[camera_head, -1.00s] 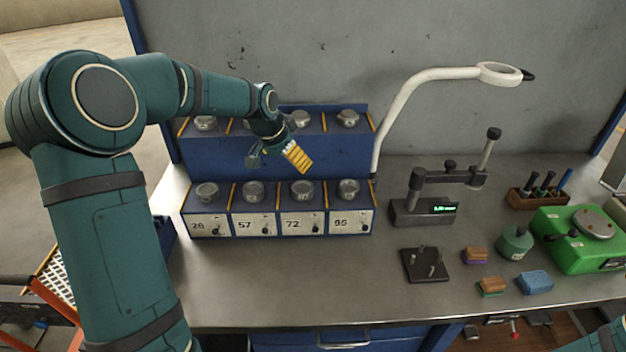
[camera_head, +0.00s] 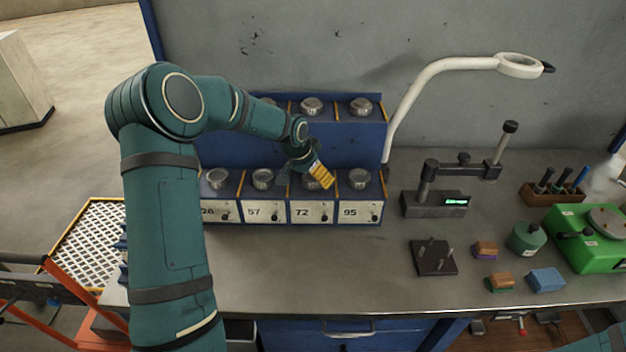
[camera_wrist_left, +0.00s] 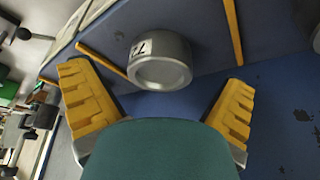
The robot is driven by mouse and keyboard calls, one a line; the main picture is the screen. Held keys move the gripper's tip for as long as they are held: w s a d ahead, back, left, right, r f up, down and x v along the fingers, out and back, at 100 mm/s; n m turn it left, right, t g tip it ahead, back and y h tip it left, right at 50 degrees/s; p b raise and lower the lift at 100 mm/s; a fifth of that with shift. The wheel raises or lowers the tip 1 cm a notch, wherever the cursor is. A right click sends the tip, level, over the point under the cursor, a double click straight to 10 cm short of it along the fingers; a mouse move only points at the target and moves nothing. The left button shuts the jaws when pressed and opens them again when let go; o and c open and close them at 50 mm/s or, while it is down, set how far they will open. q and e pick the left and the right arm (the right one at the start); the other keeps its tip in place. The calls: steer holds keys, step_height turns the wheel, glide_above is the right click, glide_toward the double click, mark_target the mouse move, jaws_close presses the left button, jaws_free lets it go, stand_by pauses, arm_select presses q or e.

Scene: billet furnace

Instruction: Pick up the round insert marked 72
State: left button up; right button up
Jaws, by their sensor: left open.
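The round insert marked 72 (camera_wrist_left: 160,66) is a grey metal cylinder with a hollow face and a white label in the left wrist view. It sits on the blue rack between yellow dividers. In the head view my left gripper mostly hides it, above the rack's label 72 (camera_head: 302,212). My left gripper (camera_head: 304,177) is open, its yellow-padded fingers at the lower tier. In the left wrist view its fingers (camera_wrist_left: 157,88) stand to either side of the insert, apparently apart from it. My right gripper is out of view.
Neighbouring inserts 57 (camera_head: 263,178) and 95 (camera_head: 359,178) stand close on either side. The upper tier (camera_head: 335,133) rises behind with more inserts. A white lamp arm (camera_head: 408,95) stands right of the rack. The bench (camera_head: 340,270) in front is clear.

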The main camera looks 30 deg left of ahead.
arm_select(q)
steer(key=shift+x, duration=0.8)
steer(key=shift+c, duration=0.3)
steer(key=c, duration=1.3)
steer(key=shift+w, duration=0.1)
steer(key=shift+c, duration=0.2)
steer(key=shift+r, duration=0.15)
